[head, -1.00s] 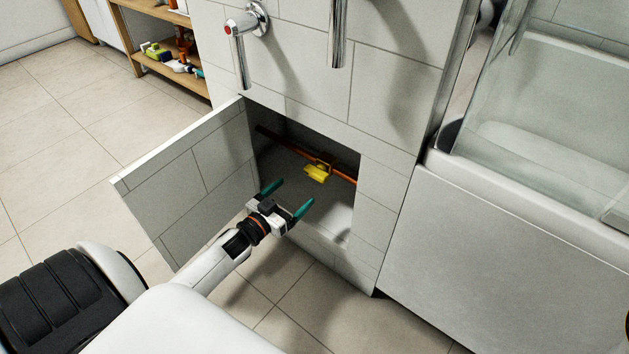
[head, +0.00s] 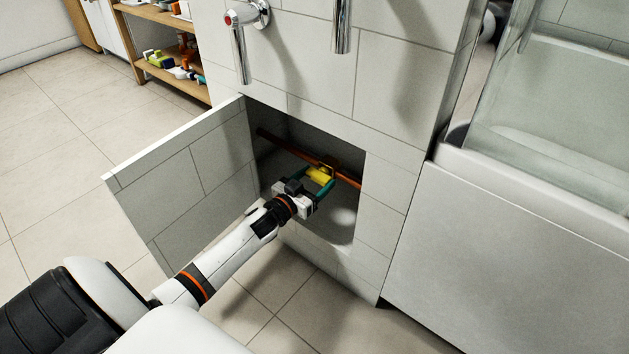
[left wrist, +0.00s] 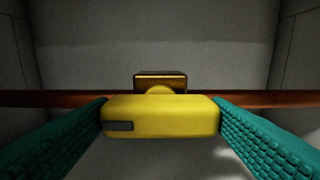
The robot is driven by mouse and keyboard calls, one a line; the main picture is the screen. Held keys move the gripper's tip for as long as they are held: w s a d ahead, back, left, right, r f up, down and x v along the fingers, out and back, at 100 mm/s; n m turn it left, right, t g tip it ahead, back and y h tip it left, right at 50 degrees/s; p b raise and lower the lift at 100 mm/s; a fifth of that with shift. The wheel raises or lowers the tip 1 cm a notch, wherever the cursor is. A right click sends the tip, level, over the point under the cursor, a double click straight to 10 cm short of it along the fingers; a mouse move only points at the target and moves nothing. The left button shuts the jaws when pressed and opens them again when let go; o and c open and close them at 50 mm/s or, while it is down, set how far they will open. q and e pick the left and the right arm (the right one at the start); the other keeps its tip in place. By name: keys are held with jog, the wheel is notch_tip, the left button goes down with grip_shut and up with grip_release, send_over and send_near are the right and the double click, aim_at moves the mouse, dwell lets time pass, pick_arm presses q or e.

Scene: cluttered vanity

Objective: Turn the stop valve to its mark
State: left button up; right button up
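The stop valve's yellow handle (head: 319,175) is inside the wall recess, on a copper pipe (head: 347,179). In the left wrist view the handle (left wrist: 162,116) lies crosswise, in line with the pipe (left wrist: 40,98), with a dark patch near its left end. The brass valve body (left wrist: 160,80) shows behind it. My left gripper (head: 318,184) reaches into the recess. Its teal fingers stand on either side of the handle, close to its two ends; I cannot tell whether they touch it. No separate mark is clear. My right gripper is not in view.
The tiled access door (head: 185,170) stands open to the left of the recess. Tiled wall (head: 385,190) borders the opening on the right. A bathtub (head: 500,250) stands at the right, and a wooden shelf (head: 165,75) with bottles at the back left.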

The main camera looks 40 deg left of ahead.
pick_arm(q)
jog(key=c, duration=0.5)
